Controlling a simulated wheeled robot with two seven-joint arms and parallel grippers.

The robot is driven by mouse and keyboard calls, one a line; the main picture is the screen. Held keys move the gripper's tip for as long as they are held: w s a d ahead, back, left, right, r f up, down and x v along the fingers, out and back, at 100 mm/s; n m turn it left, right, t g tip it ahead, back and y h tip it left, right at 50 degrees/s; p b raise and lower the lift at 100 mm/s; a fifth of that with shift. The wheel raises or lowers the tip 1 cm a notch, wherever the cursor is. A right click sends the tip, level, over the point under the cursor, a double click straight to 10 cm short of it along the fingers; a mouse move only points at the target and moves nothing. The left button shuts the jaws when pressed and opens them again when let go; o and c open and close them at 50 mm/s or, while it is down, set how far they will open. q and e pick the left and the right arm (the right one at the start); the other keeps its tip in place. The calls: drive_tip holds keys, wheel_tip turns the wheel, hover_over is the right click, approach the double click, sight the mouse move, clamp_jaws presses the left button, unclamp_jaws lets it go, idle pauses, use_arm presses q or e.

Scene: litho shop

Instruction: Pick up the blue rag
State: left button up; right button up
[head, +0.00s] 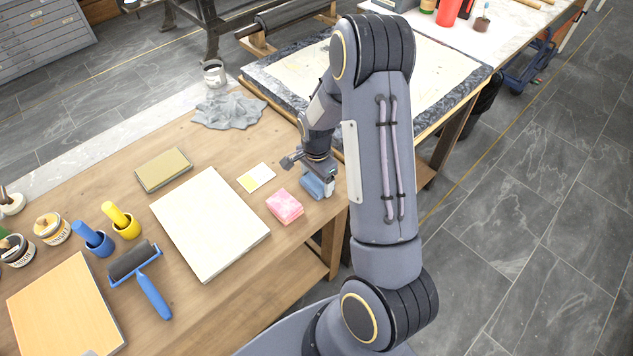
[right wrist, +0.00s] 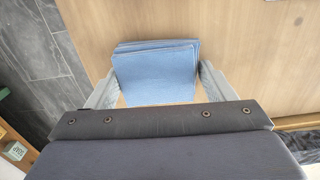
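The blue rag (head: 313,188) is a folded, flat-looking stack near the right edge of the wooden table, partly hidden by my right gripper (head: 319,181) in the head view. In the right wrist view the blue rag (right wrist: 155,62) lies on the wood between the two grey fingers of my right gripper (right wrist: 158,76). One finger is on each side of the rag, spread wide. The fingers are close to its edges; whether they touch it I cannot tell. My left gripper is not in view.
A pink folded cloth (head: 284,206) lies just left of the rag, near a small card (head: 256,177). A pale slab (head: 210,223), a brayer (head: 141,277) and a grey crumpled cloth (head: 229,111) are farther off. A stone-topped table (head: 432,65) stands behind my right arm.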

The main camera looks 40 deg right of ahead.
sight(316, 179)
drive_tip(key=c, duration=0.3)
drive_tip(key=shift+r, duration=0.1)
drive_tip(key=shift+c, duration=0.2)
drive_tip(key=shift+r, duration=0.3)
wheel_tip(316, 179, up, 2)
drive_tip(key=shift+w+r, duration=0.1)
drive_tip(key=s+a+r, duration=0.9)
drive_tip(key=s+r, duration=0.1)
drive_tip(key=s, duration=0.1)
